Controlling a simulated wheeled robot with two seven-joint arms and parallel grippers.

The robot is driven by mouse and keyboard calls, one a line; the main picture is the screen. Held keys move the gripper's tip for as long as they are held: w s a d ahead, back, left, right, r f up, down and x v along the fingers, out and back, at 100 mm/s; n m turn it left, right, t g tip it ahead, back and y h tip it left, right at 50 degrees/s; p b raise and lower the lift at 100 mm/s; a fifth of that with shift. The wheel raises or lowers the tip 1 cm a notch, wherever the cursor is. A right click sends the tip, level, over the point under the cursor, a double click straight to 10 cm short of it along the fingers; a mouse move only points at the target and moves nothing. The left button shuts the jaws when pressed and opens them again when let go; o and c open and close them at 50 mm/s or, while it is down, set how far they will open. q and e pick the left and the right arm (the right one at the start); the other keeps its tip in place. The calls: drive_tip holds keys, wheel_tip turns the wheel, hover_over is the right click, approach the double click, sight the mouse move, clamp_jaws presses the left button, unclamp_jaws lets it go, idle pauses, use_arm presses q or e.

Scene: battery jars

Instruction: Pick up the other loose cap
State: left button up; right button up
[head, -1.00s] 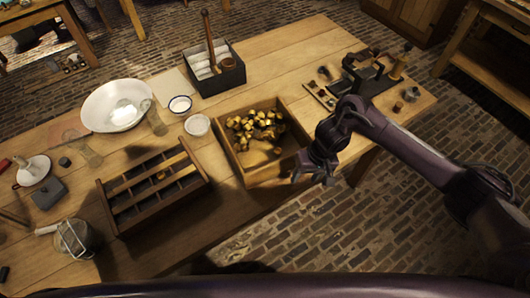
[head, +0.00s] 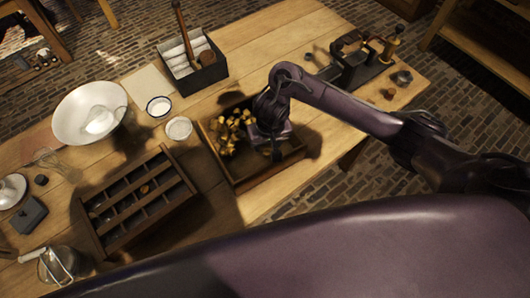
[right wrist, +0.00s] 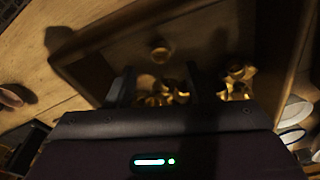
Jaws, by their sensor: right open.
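A wooden box (head: 262,176) on the table holds a heap of brass-coloured pieces (head: 230,128); the heap also shows in the right wrist view (right wrist: 236,80). One small round brass piece, seemingly a loose cap (right wrist: 160,53), lies apart from the heap on the box floor in the right wrist view. In the head view my arm hides it. My right gripper (head: 277,150) is over the box, pointing down. In the right wrist view its open fingers (right wrist: 158,88) stand apart, with brass pieces visible between and beyond them. My left gripper is not in view.
A dark compartment tray (head: 120,228) with a small brass piece in it stands left of the box. A white basin (head: 78,125), small bowls (head: 179,129) and a grey bin (head: 205,75) stand around. The box walls surround the gripper's area.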

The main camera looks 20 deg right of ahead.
sight(267, 153)
wheel_tip(267, 153, down, 2)
drive_tip(key=shift+f+b, duration=0.2)
drive_tip(key=shift+b, duration=0.6)
drive_tip(key=shift+w+f, duration=0.2)
drive_tip(key=shift+f, duration=0.4)
drive_tip(key=shift+w+f, duration=0.15)
drive_tip(key=shift+f, duration=0.4)
drive_tip(key=shift+f+b, duration=0.3)
drive_tip(key=c, duration=0.9)
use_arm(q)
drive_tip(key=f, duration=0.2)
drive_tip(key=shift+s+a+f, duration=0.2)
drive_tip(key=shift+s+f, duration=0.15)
use_arm(e)
drive_tip(key=shift+c, duration=0.8)
